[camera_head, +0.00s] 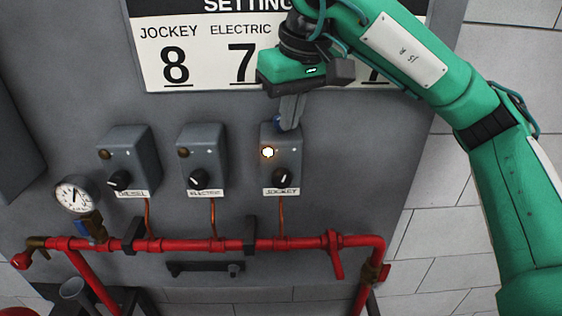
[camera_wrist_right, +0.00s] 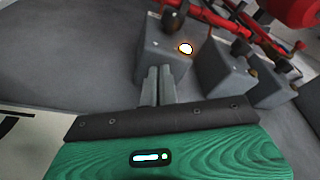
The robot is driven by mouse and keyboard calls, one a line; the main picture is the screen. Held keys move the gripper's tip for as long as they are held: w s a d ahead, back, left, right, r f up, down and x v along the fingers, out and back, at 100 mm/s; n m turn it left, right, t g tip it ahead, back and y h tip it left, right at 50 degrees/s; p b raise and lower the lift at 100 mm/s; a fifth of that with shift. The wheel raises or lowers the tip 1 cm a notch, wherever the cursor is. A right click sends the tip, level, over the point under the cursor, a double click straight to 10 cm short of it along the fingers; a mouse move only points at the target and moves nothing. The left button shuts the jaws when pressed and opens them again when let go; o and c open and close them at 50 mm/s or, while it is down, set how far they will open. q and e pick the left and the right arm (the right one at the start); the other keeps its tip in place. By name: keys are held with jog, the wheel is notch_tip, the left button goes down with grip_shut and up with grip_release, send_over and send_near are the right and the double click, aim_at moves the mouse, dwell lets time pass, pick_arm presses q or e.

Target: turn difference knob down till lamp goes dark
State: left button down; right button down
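The jockey box (camera_head: 283,158) on the grey panel has a lit lamp (camera_head: 268,152) and a black selector knob (camera_head: 280,174) on its front. In the right wrist view the lit lamp (camera_wrist_right: 185,48) glows on the nearest box. A small blue part (camera_head: 278,123) shows at the top of the jockey box, mostly hidden by my right gripper. My right gripper (camera_head: 288,124) reaches down to it from above. Its fingers (camera_wrist_right: 159,70) lie close together in the right wrist view. Whether the blue part is between them is hidden. My left gripper is out of view.
The electric box (camera_head: 206,143) and diesel box (camera_head: 133,143) stand to the left, lamps dark. A red pipe (camera_head: 185,244) runs below, with a gauge (camera_head: 77,194) at its left. A settings sign (camera_head: 190,61) hangs above, partly covered by my right arm.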

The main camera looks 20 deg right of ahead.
dwell(0.4)
jog(key=shift+s+d, duration=0.15)
jog(key=shift+s, duration=0.05)
jog(key=shift+r, duration=0.15)
jog(key=p+v, duration=0.2)
jog(key=w+p+v, duration=0.1)
jog(key=p+v, duration=0.1)
jog(key=v, duration=0.1)
jog(key=shift+r+p, duration=0.3)
jog(key=shift+r, duration=0.15)
dwell(0.4)
